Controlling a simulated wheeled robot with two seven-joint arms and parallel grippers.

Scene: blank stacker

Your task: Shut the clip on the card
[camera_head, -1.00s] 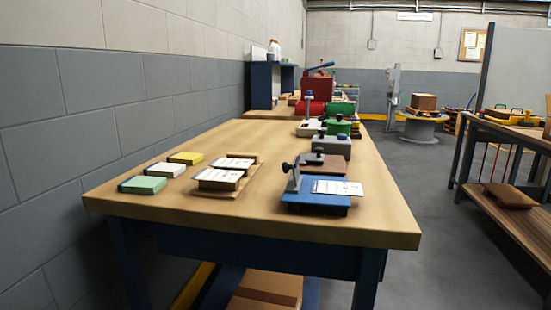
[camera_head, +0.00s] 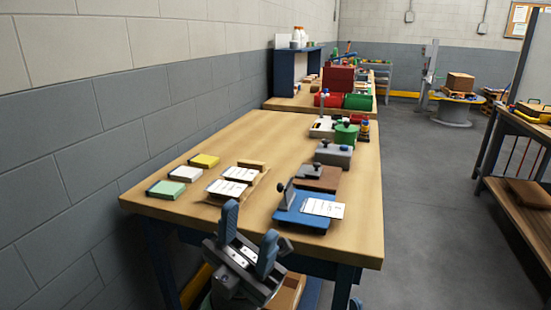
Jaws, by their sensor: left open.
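A blue clip base (camera_head: 292,219) sits near the front right of the wooden table, with a grey upright clip lever (camera_head: 287,194) standing raised at its left side. A white printed card (camera_head: 323,208) lies flat on the base and sticks out over its right side. My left gripper (camera_head: 248,236) is at the bottom middle, in front of the table's front edge and left of the clip. Its two blue fingers are apart with nothing between them. Only a small dark piece at the bottom edge may belong to my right gripper (camera_head: 355,304); its fingers cannot be made out.
Stacks of printed cards (camera_head: 227,188) and green, white and yellow pads (camera_head: 166,190) lie left of the clip. A brown block (camera_head: 318,179) and a grey device (camera_head: 333,154) stand behind it. The table (camera_head: 300,256) has bare wood along its front. A block wall runs along the left.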

